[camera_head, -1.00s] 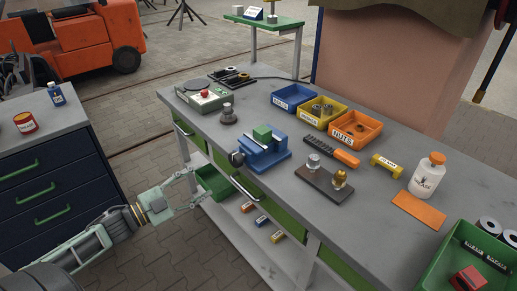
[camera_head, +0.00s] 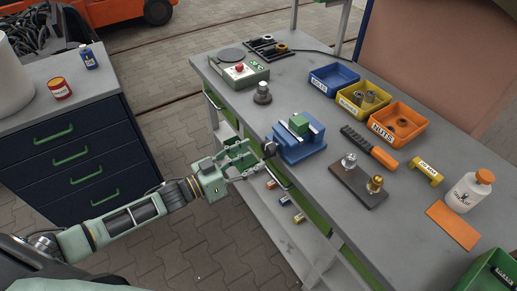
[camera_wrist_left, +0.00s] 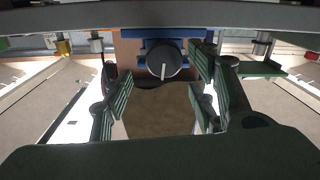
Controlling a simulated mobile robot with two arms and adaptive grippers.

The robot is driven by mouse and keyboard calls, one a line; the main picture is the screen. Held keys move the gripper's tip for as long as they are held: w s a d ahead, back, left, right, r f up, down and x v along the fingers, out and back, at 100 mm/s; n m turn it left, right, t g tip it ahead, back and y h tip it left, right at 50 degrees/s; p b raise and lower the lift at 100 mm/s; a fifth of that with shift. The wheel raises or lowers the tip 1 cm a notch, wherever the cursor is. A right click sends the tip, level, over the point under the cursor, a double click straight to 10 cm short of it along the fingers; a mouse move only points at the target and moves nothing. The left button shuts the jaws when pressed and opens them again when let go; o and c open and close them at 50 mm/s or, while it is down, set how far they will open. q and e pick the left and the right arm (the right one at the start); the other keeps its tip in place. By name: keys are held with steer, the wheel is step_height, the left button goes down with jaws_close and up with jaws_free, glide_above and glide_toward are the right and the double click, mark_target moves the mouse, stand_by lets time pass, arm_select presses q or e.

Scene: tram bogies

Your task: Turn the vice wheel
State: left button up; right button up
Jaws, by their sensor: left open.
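The blue vice (camera_head: 301,150) stands at the near edge of the workbench with a green block (camera_head: 299,124) in its jaws. Its dark round wheel (camera_head: 270,149) faces out over the edge. My left gripper (camera_head: 250,160) is open just in front of the wheel and apart from it, as far as I can tell. In the left wrist view the wheel (camera_wrist_left: 163,60), with a pale bar across its face, appears beyond and between the open fingers (camera_wrist_left: 160,98). My right gripper is not in view.
The grey workbench (camera_head: 240,113) also holds blue, yellow and orange bins (camera_head: 397,124), a black stand (camera_head: 262,93) left of the vice and a dark block with two knobs (camera_head: 357,184). A dark drawer cabinet (camera_head: 70,165) stands left. Paved floor lies between.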

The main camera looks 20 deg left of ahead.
mark_target(266, 151)
arm_select(q)
steer(key=x, duration=0.3)
steer(key=shift+p+x, duration=0.35)
steer(key=shift+x, duration=0.55)
steer(key=shift+f, duration=0.1)
steer(key=shift+a, duration=0.1)
steer(key=c, duration=1.1)
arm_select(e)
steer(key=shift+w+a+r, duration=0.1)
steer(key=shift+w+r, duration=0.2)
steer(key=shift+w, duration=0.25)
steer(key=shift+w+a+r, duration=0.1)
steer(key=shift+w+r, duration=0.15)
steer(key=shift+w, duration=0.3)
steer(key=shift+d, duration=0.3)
arm_select(q)
steer(key=shift+m, duration=0.4)
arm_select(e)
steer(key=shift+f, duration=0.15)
